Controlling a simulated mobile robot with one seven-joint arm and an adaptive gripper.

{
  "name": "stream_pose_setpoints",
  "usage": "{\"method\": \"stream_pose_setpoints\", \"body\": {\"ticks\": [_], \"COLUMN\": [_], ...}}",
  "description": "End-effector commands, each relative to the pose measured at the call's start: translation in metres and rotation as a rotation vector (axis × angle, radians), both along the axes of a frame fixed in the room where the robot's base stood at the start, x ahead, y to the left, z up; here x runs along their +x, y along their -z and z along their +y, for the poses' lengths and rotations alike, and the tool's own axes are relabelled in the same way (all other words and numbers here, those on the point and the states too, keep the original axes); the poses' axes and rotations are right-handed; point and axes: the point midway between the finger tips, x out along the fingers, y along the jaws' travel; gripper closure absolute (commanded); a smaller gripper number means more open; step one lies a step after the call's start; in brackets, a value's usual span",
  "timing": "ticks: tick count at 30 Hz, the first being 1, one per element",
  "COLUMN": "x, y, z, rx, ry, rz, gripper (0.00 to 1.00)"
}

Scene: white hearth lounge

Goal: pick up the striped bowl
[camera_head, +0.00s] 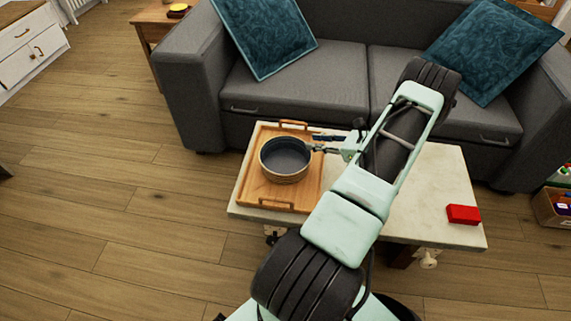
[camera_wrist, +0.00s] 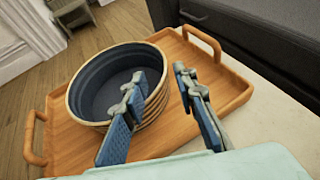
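The striped bowl (camera_head: 286,160) is dark inside, with light and brown bands around its outside. It stands upright on a wooden tray (camera_head: 250,180) on the low table, and it also shows in the wrist view (camera_wrist: 88,82). My gripper (camera_head: 318,143) is at the bowl's right side, its fingers apart with nothing held between them. In the wrist view my gripper (camera_wrist: 160,85) has its left finger overlapping the bowl's opening and near wall, and its right finger over the tray beyond the bowl's right side. I cannot tell whether the left finger is inside the rim or above it.
The pale table (camera_head: 425,185) holds a red block (camera_head: 463,214) near its right end. The tray has raised handles at both ends. A grey sofa (camera_head: 320,85) with blue cushions stands close behind the table. The wooden floor (camera_head: 110,190) on the left is clear.

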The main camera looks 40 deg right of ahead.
Motion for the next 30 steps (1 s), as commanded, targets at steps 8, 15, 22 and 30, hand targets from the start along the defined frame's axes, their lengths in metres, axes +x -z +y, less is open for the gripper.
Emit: {"method": "stream_pose_setpoints", "body": {"ticks": [8,15,22,30], "x": [0.03,0.058,0.074,0.074], "y": [0.014,0.028,0.032,0.032], "z": [0.009,0.015,0.019,0.019], "rx": [-0.001,-0.001,-0.001,-0.002], "ry": [-0.001,-0.004,-0.001,-0.002], "rz": [0.002,0.002,0.003,0.002], "gripper": [0.74,0.74,0.74,0.89]}}
